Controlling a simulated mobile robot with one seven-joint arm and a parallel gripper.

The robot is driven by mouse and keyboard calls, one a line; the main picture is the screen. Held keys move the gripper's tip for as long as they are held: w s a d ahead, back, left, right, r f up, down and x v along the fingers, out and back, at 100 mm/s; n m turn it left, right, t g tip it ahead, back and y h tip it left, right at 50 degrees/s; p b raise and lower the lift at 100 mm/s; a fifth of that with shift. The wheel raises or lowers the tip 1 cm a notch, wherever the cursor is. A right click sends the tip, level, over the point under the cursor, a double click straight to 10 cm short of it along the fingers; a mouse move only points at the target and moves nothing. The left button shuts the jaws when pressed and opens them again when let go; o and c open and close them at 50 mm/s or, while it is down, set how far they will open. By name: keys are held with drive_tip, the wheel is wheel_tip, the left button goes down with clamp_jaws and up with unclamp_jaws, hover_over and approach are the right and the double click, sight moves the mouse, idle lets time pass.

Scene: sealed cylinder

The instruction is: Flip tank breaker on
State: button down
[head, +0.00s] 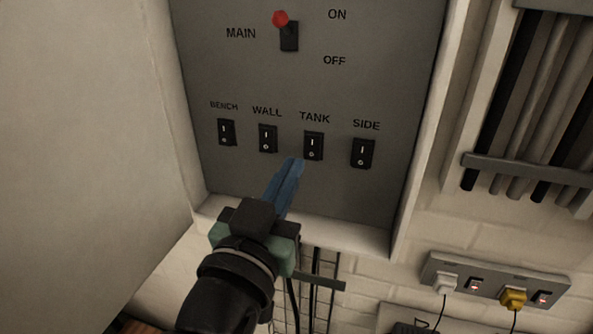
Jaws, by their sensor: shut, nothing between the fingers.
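The tank breaker (313,146) is a small black rocker switch with white marks, under the word TANK on a grey panel (330,200). I cannot tell which side of it is pressed in. My gripper (296,162) has blue fingers that are shut and empty. In the picture its tips are just below and left of the tank breaker. I cannot tell whether they touch the panel.
Similar breakers sit in the same row: bench (227,132), wall (267,139) and side (362,153). The red-knobbed main lever (281,19) points up above them. An open cabinet door (85,120) stands left. A power strip (495,280) with plugs is at lower right.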

drive_tip(key=s+r+n+t+y, duration=0.1)
drive_tip(key=s+r+t+y, duration=0.2)
drive_tip(key=r, duration=0.9)
drive_tip(key=s+r+n+t+y+b, duration=0.1)
drive_tip(key=s+r+t, duration=0.5)
drive_tip(key=r, duration=0.6)
drive_tip(key=shift+s+d+r+n+y, duration=0.35)
drive_tip(key=shift+s+n+y, duration=0.35)
drive_tip(key=shift+n+y, duration=0.15)
